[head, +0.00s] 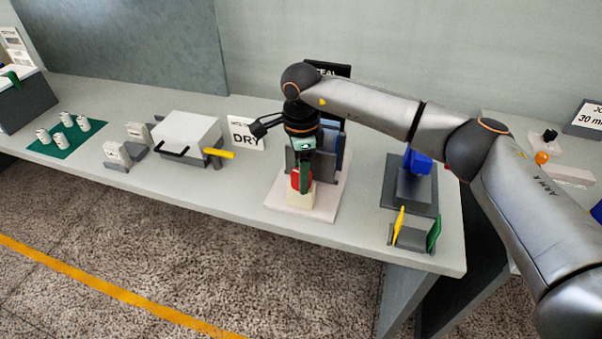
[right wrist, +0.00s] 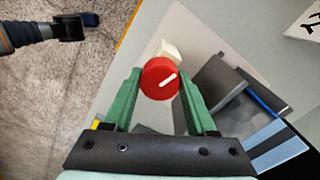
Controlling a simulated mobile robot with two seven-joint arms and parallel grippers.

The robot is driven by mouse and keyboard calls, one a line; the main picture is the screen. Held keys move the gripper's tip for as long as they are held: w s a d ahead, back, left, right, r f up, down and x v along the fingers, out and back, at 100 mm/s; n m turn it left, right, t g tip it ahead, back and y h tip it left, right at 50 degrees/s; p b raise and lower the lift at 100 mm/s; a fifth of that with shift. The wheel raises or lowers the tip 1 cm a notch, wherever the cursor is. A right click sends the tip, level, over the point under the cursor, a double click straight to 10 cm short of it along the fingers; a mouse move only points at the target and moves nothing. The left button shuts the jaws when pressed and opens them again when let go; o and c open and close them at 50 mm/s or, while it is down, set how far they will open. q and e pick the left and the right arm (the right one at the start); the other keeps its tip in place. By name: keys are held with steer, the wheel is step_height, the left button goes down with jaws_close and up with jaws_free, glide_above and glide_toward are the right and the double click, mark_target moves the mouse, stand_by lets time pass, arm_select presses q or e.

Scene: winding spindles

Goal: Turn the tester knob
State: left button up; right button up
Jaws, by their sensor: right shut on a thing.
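The tester's round red knob (right wrist: 160,78) has a white pointer line, which slants toward the upper right in the right wrist view. My right gripper (right wrist: 157,80) is shut on the knob, with one green finger on each side. In the head view my right gripper (head: 303,176) points down over the red knob (head: 295,181), which sits at a cream block (head: 300,197) on the front of the tester's pale base plate (head: 327,203). The arm and wrist hide part of the tester. My left gripper is not in the head view.
A grey box (head: 187,131) with a yellow handle and a DRY sign (head: 246,134) stand left of the tester. A dark stand (head: 408,187) and a holder with yellow and green pieces (head: 412,236) stand right. White spindles sit on a green mat (head: 66,141).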

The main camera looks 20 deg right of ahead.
steer(key=m, duration=0.4)
steer(key=shift+m, duration=0.3)
steer(key=m, duration=0.3)
steer(key=shift+m, duration=0.3)
steer(key=m, duration=0.4)
steer(key=shift+m+p, duration=0.3)
steer(key=m, duration=0.4)
steer(key=m+p, duration=0.1)
steer(key=m, duration=0.4)
steer(key=m+p, duration=0.1)
steer(key=m, duration=0.1)
steer(key=shift+m, duration=0.4)
steer(key=m+p, duration=0.1)
steer(key=m, duration=0.3)
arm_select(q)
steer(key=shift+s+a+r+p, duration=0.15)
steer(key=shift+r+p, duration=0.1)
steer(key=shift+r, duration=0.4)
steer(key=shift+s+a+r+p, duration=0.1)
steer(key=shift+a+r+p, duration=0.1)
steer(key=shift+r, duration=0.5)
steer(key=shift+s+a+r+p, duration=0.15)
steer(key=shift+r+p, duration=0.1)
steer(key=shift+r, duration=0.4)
arm_select(e)
steer(key=shift+m, duration=1.8)
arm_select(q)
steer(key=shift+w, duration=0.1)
